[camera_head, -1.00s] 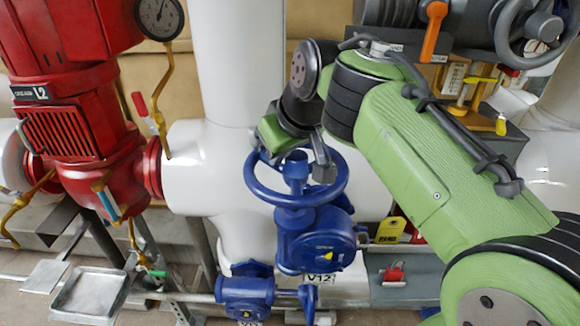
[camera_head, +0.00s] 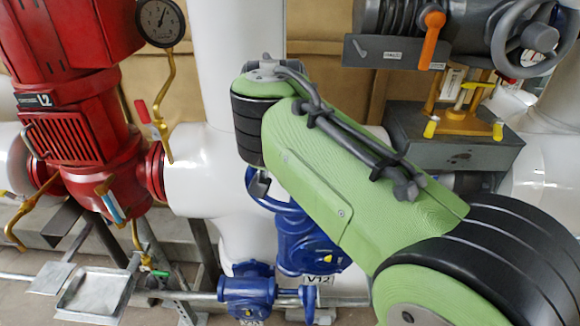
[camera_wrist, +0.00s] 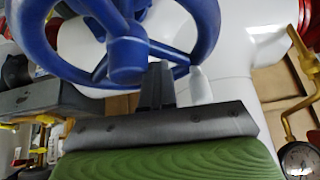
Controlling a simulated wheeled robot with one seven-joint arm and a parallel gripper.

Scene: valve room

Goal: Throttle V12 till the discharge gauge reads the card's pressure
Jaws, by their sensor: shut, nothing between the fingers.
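The blue valve V12 (camera_head: 303,243) stands on the white pipe, its label (camera_head: 318,281) below the body. My green arm covers most of its handwheel (camera_head: 262,188) in the head view. In the wrist view the blue handwheel (camera_wrist: 125,62) fills the top, with hub and spokes showing. I cannot make out the card.
The red pump (camera_head: 75,110) stands left. A smaller blue valve (camera_head: 247,292) sits below V12. A grey machine with an orange lever (camera_head: 432,38) and grey handwheel (camera_head: 532,38) is at upper right. A metal tray (camera_head: 95,292) is at lower left.

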